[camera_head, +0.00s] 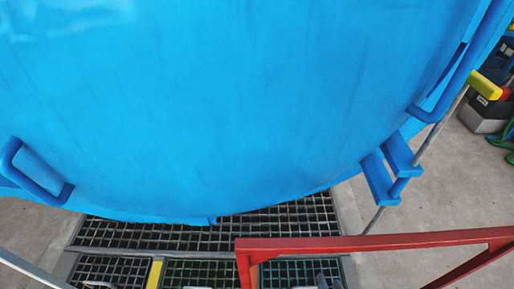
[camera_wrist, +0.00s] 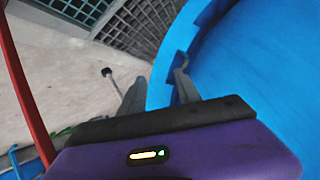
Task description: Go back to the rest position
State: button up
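The big blue autoclave surface (camera_head: 220,100) fills most of the head view, with blue handles at its left (camera_head: 35,175) and right. In the wrist view my gripper (camera_wrist: 158,88) has its two grey fingers spread apart, with its purple body below them. A curved blue rim (camera_wrist: 165,60) shows in and behind the gap between the fingers. I cannot tell whether a finger touches it. No held object shows. My gripper is not visible in the head view.
A red rail (camera_head: 370,242) crosses the lower right of the head view. Dark floor grating (camera_head: 285,217) lies below the blue surface. A thin rod with a dark knob (camera_wrist: 107,72) stands left of the fingers. Bare concrete floor (camera_head: 450,190) shows at the right.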

jog(key=s+r+n+t+p, duration=0.1)
jog(key=s+r+p, duration=0.5)
jog(key=r, duration=0.8)
jog(key=s+r+n+t+p, duration=0.1)
jog(key=s+r+p, duration=0.5)
jog(key=r, duration=0.9)
jog(key=s+r+n+t+p, duration=0.1)
jog(key=s+r+n+p, duration=0.2)
jog(key=r, duration=1.1)
jog(key=f+p+v, duration=0.1)
jog(key=p+v, duration=0.2)
jog(key=v, duration=0.3)
jog(key=shift+s+f, duration=0.2)
jog(key=shift+s, duration=0.15)
